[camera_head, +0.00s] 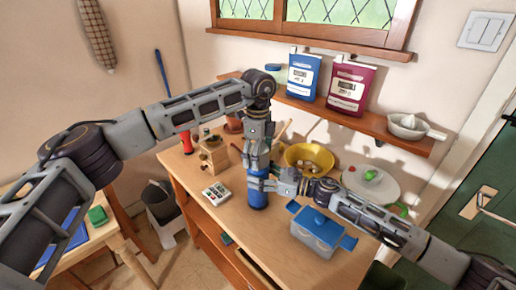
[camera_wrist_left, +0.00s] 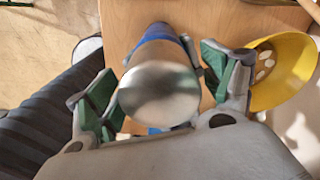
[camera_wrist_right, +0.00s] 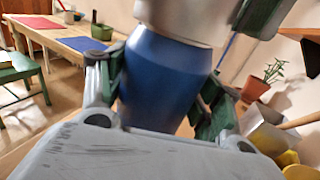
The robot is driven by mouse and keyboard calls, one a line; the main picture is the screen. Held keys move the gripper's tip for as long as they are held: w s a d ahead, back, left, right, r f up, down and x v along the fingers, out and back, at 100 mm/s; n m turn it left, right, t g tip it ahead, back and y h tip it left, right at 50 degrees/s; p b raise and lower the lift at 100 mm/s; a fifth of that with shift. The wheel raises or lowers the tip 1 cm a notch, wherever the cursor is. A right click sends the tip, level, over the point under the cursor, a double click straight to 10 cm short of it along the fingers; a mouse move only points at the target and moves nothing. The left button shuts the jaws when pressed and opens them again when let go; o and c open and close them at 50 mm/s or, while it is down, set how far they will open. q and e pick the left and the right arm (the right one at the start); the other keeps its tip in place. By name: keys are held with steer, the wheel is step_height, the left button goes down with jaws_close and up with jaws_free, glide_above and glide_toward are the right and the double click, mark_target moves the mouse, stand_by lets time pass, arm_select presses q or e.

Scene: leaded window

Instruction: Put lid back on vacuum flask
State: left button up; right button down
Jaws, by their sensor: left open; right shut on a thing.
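The vacuum flask (camera_head: 257,199) stands upright on the wooden counter, with a blue body and a silver top. My right gripper (camera_head: 272,183) is shut on its blue body, which fills the space between the fingers in the right wrist view (camera_wrist_right: 165,75). The round silver lid (camera_wrist_left: 160,95) sits at the top of the flask in the left wrist view. My left gripper (camera_head: 258,160) is above, pointing down, open, with its green-padded fingers on either side of the lid and gaps visible. Whether the lid is fully seated cannot be told.
A blue-lidded pot (camera_head: 318,230) stands close in front of my right arm. A yellow bowl (camera_head: 325,156) is behind the flask. A wooden box (camera_head: 213,155) and a small white keypad-like object (camera_head: 216,193) lie to the left. A shelf (camera_head: 375,128) overhangs the back.

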arm_select(q)
steer(key=shift+f, duration=0.25)
steer(key=shift+c, duration=0.4)
steer(key=c, duration=1)
steer(key=shift+m, duration=0.3)
